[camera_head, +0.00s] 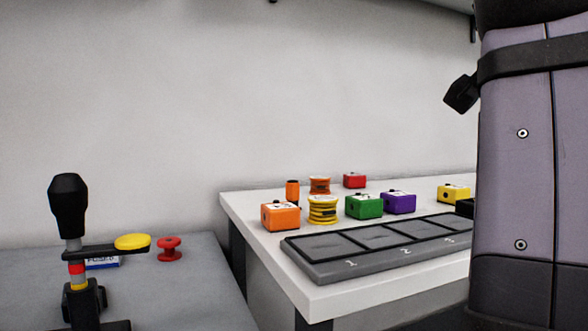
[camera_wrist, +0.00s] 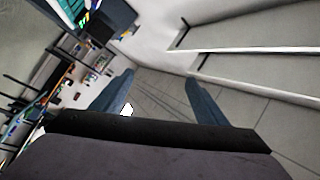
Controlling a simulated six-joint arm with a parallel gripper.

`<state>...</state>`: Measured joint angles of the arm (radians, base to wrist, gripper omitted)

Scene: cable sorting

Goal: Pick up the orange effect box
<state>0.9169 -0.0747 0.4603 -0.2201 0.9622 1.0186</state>
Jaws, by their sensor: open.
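The orange effect box (camera_head: 280,216) stands on the white table (camera_head: 330,300) near its left edge, in the head view. An orange and black upright object stands just behind it and a yellow spool is close on its right. My gripper (camera_wrist: 160,90) shows in the wrist view with its two fingers spread apart and nothing between them. It points at open floor, well away from the boxes. In the head view the gripper is not seen. I cannot make out the orange box in the wrist view.
Green (camera_head: 364,206), purple (camera_head: 398,202), yellow (camera_head: 453,194) and red (camera_head: 354,180) boxes share the table. A grey numbered tray (camera_head: 310,270) lies in front. A grey table (camera_head: 190,290) at left holds a lever device (camera_head: 70,210) and a red spool (camera_head: 169,248).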

